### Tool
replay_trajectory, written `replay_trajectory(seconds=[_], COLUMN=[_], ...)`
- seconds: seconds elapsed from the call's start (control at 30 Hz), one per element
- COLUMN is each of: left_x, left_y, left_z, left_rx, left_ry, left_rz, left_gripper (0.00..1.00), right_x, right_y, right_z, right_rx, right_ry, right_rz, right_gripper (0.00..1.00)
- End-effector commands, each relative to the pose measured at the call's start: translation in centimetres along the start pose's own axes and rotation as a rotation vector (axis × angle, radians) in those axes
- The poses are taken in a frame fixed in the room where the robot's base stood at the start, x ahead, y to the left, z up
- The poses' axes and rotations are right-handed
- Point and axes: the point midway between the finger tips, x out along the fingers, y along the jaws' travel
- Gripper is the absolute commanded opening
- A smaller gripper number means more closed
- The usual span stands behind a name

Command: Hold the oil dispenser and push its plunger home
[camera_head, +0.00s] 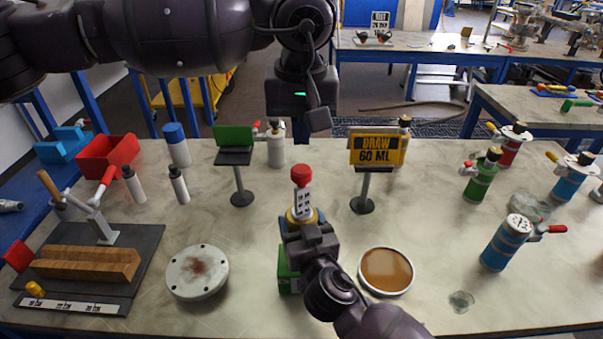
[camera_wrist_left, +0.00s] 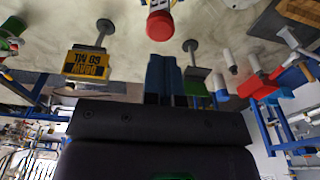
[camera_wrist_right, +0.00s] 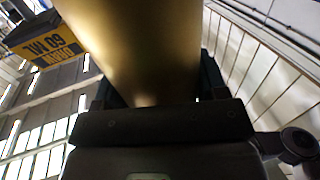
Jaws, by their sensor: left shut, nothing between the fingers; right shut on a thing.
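The oil dispenser's plunger has a red knob (camera_head: 301,175) on a white rod with dark marks (camera_head: 303,202), standing up out of a gold collar (camera_head: 303,217). My right gripper (camera_head: 308,238) is shut around the dispenser's body; in the right wrist view its gold wall (camera_wrist_right: 135,45) fills the space between the fingers. My left gripper (camera_head: 301,138) is shut and empty, pointing down above the red knob with a gap. In the left wrist view the knob (camera_wrist_left: 160,25) lies just beyond the closed fingertips (camera_wrist_left: 163,58). The dispenser's lower part is largely hidden by my right gripper.
A yellow "DRAW 60 ML" sign (camera_head: 377,148) and a green-topped stand (camera_head: 235,148) flank the dispenser behind. A green block (camera_head: 287,270), a round white lid (camera_head: 197,272) and an amber-filled dish (camera_head: 386,271) are near the right gripper. Coloured vessels stand at right.

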Motion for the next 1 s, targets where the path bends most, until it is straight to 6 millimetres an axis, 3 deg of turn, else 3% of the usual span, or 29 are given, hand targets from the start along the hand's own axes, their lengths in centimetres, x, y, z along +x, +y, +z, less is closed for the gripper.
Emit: replay_trajectory(seconds=[0.5,1.0], left_x=[4.8,5.5], left_y=[0.0,0.0], left_z=[0.0,0.0], left_rx=[-0.002,-0.003], left_ry=[-0.001,0.0], left_rz=[-0.001,0.0], left_gripper=[0.0,0.0], right_x=[0.0,0.0], right_y=[0.0,0.0], right_z=[0.0,0.0], right_rx=[0.0,0.0], right_ry=[0.0,0.0], right_rz=[0.0,0.0], right_gripper=[0.3,0.3])
